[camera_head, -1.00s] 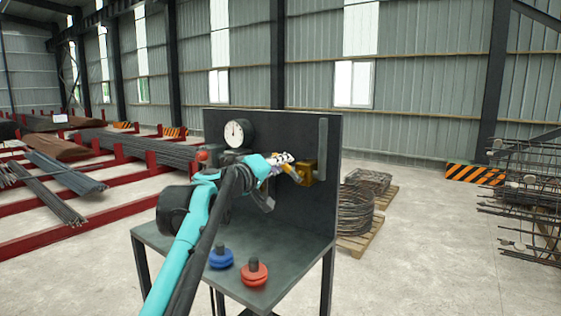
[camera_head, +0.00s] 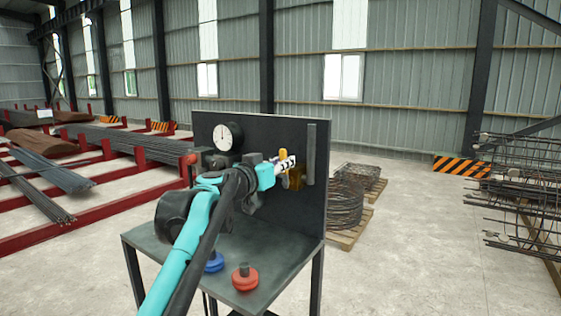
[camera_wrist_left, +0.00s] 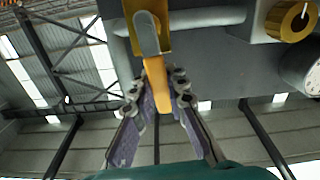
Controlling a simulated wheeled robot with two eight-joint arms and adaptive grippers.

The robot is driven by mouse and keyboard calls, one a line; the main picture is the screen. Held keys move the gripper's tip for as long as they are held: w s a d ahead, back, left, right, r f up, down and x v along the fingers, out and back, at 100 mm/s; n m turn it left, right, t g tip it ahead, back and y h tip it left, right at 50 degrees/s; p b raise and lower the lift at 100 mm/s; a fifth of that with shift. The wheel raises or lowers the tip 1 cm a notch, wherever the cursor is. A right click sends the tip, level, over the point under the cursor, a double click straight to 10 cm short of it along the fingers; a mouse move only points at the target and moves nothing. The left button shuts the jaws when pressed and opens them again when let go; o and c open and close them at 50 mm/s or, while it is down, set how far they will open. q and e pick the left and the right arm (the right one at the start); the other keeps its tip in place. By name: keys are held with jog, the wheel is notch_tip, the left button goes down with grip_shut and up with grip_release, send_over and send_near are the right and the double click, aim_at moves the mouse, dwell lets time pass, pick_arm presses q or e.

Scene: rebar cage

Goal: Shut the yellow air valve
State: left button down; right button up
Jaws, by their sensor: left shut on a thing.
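The yellow air valve has a brass body (camera_head: 296,180) mounted on the dark upright panel, left of a grey vertical pipe. Its yellow handle (camera_head: 283,152) shows just above my left gripper (camera_head: 286,165), whose arm reaches in from the left. In the left wrist view the handle (camera_wrist_left: 156,82) runs down from the brass body (camera_wrist_left: 150,42) between the two fingers of my left gripper (camera_wrist_left: 158,95). The fingers are shut on the handle. In the head view the gripper hides part of the handle. My right gripper is out of view.
A round gauge (camera_head: 228,137) sits on the dark panel (camera_head: 265,115). Coiled wire (camera_head: 346,205) lies on a pallet to the right, with open floor beyond.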

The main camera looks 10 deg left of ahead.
pick_arm(q)
jog(key=shift+s+d+m, duration=0.1)
jog(key=shift+d+m, duration=0.2)
jog(key=shift+m, duration=0.2)
jog(key=c, duration=1.5)
grip_release()
jog(key=v, duration=1.2)
